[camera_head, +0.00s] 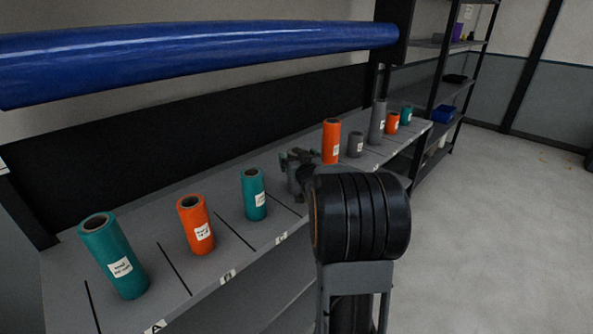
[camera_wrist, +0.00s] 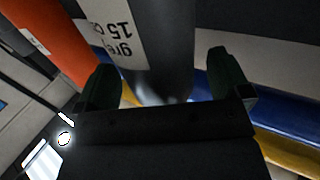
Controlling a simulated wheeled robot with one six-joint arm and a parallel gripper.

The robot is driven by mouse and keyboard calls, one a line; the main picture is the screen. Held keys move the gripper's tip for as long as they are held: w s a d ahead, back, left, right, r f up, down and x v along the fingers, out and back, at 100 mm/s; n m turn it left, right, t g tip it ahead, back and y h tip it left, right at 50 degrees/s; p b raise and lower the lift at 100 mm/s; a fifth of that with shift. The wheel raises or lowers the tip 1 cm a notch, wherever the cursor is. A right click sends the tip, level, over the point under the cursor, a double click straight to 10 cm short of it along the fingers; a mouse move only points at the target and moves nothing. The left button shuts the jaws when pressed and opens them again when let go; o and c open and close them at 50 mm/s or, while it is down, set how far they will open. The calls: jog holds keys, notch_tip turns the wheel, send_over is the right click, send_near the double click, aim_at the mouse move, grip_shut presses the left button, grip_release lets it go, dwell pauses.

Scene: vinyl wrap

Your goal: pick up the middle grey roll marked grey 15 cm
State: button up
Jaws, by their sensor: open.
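The grey roll marked grey 15 cm (camera_wrist: 163,35) stands out in the wrist view, with a white label on its side, turned upside down in the picture. My gripper (camera_wrist: 165,76) is open, with a dark green finger on either side of the roll's line. I cannot tell whether either finger touches it. In the head view my gripper (camera_head: 297,160) is over the shelf, between a teal roll and a tall orange roll. My arm partly covers that spot, so I cannot clearly separate the roll from the gripper there.
An orange roll (camera_head: 331,142) stands just right of my gripper and a teal roll (camera_head: 254,194) to its left. A short grey roll (camera_head: 355,145) and a tall grey roll (camera_head: 378,123) stand farther right. A large blue roll (camera_head: 200,52) hangs above the shelf (camera_head: 262,240).

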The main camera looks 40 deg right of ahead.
jog(key=c, duration=1.5)
